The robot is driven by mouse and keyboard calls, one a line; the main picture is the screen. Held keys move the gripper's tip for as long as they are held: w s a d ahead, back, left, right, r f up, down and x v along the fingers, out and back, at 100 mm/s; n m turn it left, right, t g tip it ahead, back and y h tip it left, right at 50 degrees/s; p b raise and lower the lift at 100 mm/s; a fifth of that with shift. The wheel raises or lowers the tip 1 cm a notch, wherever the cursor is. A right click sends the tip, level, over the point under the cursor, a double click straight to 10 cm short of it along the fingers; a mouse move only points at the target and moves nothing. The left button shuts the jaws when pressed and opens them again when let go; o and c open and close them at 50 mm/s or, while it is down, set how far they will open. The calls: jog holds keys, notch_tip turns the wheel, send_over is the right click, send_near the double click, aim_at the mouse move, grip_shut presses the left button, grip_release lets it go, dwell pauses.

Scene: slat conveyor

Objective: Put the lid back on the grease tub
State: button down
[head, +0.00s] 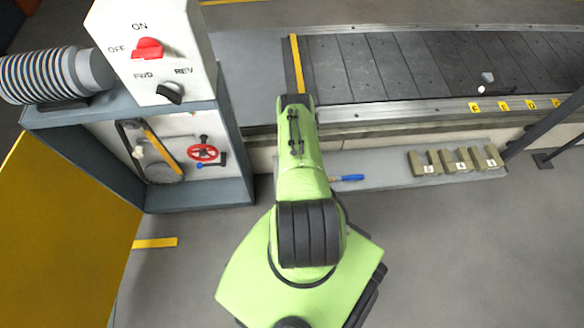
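I cannot make out a grease tub or its lid with certainty. A round grey piece (164,173) lies low in the open cabinet at the left, under a yellow bar; it is too small to tell whether it is a tub or a lid. My green arm reaches up the middle of the picture to a dark end near the conveyor's left edge. No gripper fingers show there, so I cannot see whether it holds anything.
The cabinet (232,150) holds a red handwheel (203,152); a switch box (165,45) and ribbed hose (40,77) stand on top. The slat conveyor (400,70) carries a small grey piece (487,77). A shelf (390,176) bears a blue-handled tool (348,178) and numbered blocks (455,160).

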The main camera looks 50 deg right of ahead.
jog(key=shift+f, duration=0.2)
dwell(0.4)
jog(key=c, duration=0.5)
grip_release()
jog(key=shift+r, duration=0.15)
jog(key=shift+r+p, duration=2.85)
jog(key=shift+r, duration=0.6)
jog(key=shift+f, duration=0.1)
jog(key=shift+c, duration=0.4)
grip_shut()
